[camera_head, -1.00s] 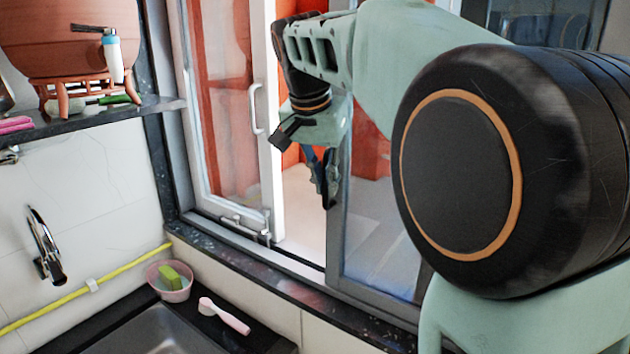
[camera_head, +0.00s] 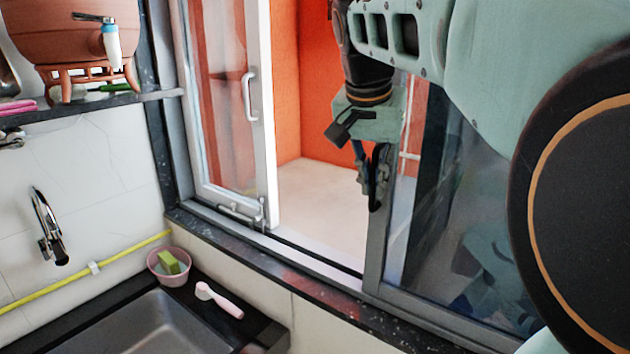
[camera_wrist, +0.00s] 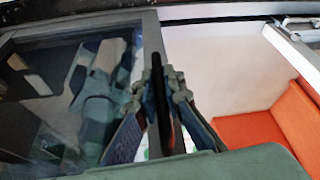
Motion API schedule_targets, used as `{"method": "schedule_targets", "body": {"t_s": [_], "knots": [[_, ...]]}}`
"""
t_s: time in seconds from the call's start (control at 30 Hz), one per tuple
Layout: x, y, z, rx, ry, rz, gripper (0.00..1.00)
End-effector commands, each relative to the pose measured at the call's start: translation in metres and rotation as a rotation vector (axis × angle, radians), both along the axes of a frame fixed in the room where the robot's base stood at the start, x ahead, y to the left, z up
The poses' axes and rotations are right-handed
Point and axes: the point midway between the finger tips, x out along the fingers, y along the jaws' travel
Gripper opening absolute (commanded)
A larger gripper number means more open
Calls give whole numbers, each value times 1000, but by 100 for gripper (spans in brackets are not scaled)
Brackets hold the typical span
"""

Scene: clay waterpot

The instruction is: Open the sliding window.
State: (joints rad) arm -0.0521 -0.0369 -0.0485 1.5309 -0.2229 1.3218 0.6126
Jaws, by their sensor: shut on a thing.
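The sliding window's grey-framed glass panel (camera_head: 374,270) stands on the right half of the opening. Its frame edge and glass also show in the wrist view (camera_wrist: 152,38). My gripper (camera_head: 374,195) is at the panel's left edge. In the wrist view my gripper's two fingers (camera_wrist: 165,85) lie on either side of a dark upright handle (camera_wrist: 157,70) on that edge and are shut on it. A wide gap, with an orange wall and pale floor beyond, lies left of the panel. The panel's far right part is hidden behind my arm.
A white hinged window frame with a handle (camera_head: 249,97) stands left of the gap. Below are a dark sill (camera_head: 290,275), a sink (camera_head: 150,325), a pink bowl with a green sponge (camera_head: 170,282) and a pink brush (camera_head: 218,299). A clay pot (camera_head: 70,40) stands on the left shelf.

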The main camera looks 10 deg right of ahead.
Motion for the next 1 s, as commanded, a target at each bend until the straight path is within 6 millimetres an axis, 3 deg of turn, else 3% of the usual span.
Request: {"method": "schedule_targets", "body": {"t_s": [0.47, 0.5, 0.67, 1.0], "knots": [[-7, -7, -1, 0, 4, -2, 0], [-7, -7, -1, 0, 4, -2, 10], [-6, -6, 0, 0, 2, -2, 27], [-6, -6, 3, 0, 0, 0, 27]]}}
